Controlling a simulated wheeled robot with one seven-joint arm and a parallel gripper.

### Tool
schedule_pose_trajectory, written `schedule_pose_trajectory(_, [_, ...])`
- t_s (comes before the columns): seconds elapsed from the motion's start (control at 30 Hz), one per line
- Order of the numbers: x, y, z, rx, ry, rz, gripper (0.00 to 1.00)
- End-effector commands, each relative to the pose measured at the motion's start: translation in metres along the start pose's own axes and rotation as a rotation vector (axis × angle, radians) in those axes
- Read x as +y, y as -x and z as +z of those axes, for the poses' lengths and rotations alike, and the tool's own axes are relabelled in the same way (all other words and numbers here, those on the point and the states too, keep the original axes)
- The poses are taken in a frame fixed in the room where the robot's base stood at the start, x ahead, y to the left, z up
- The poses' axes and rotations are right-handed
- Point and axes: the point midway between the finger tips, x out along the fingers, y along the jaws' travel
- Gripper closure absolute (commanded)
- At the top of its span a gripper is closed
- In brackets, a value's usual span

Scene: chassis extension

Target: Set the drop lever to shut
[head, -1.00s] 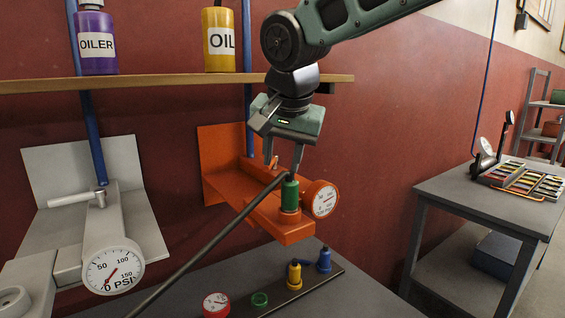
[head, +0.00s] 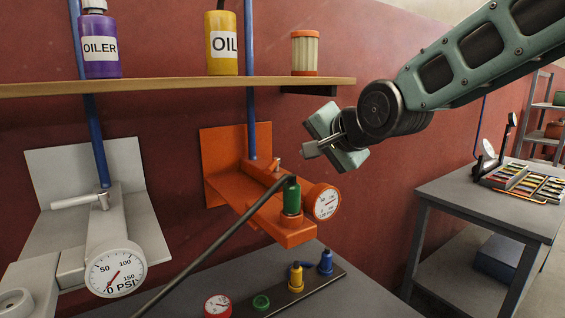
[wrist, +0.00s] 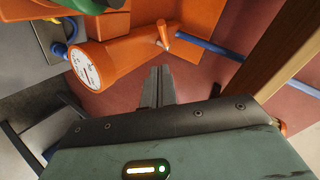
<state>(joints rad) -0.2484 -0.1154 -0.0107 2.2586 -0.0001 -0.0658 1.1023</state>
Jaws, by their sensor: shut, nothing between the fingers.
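Two air-drop units are on the wall. The orange unit (head: 248,189) has a dial gauge (head: 325,202), a green fitting (head: 292,197) with a dark hose, and a small lever (head: 276,164) near its blue pipe. That lever also shows in the wrist view (wrist: 162,36); its setting I cannot tell. The grey unit (head: 110,225) has a white lever (head: 75,200) pointing left, across its pipe. My gripper (head: 308,151) is shut and empty, right of and above the orange unit, fingers pointing left. In the wrist view its fingers (wrist: 158,84) are together, apart from the lever.
A wooden shelf (head: 180,85) with an oiler bottle (head: 100,45), an oil bottle (head: 221,45) and a filter (head: 305,52) is above. Below is a grey bench with a rack of fittings (head: 295,290). A side table (head: 450,195) is at right.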

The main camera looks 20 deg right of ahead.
Motion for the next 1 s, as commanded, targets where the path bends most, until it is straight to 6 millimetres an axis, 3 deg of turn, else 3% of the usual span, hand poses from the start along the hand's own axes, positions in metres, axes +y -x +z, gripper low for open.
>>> schedule_pose_trajectory(0.17, [0.005, 0.008, -0.015, 0.073, -0.041, -0.069, 1.0])
schedule_pose_trajectory(0.33, [0.003, -0.002, -0.017, 0.079, -0.045, -0.075, 1.0])
schedule_pose_trajectory(0.9, [-0.004, -0.094, -0.024, 0.077, -0.043, -0.074, 1.0])
schedule_pose_trajectory(1.0, [-0.007, -0.104, -0.011, 0.073, -0.042, -0.074, 1.0])
